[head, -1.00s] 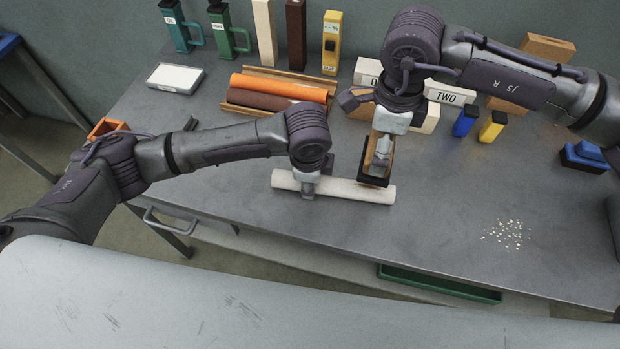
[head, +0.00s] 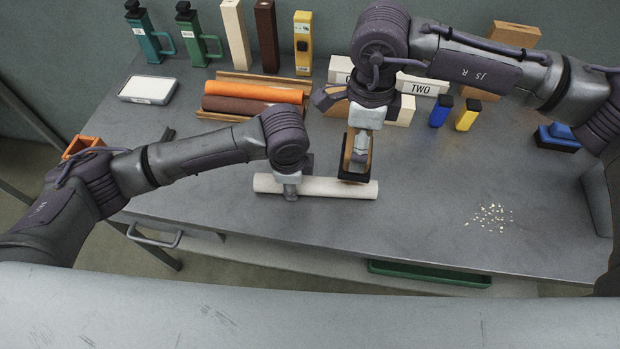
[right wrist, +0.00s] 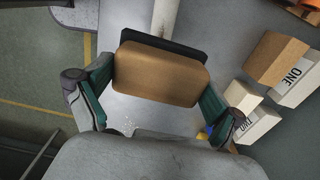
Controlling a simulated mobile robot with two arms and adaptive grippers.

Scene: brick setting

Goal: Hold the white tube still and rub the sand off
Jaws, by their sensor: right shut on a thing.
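The white tube (head: 330,187) lies across the grey bench near its front edge. My left gripper (head: 290,190) is at the tube's left half, with a finger across its near side; whether the jaws close on it is hidden. My right gripper (head: 354,160) is shut on a tan block with a black underside (head: 356,176), over the tube's right part. The right wrist view shows this block (right wrist: 162,75) between the fingers, with the tube (right wrist: 165,18) beyond it. I cannot tell whether block and tube touch. No sand is discernible on the tube.
Pale crumbs (head: 490,217) lie on the bench at the right. Orange and brown rolls (head: 253,92) lie on a wooden rack behind the tube. Labelled blocks (head: 422,85) stand behind my right gripper. A green tray (head: 428,273) sits below the front edge. The bench's front right is mostly clear.

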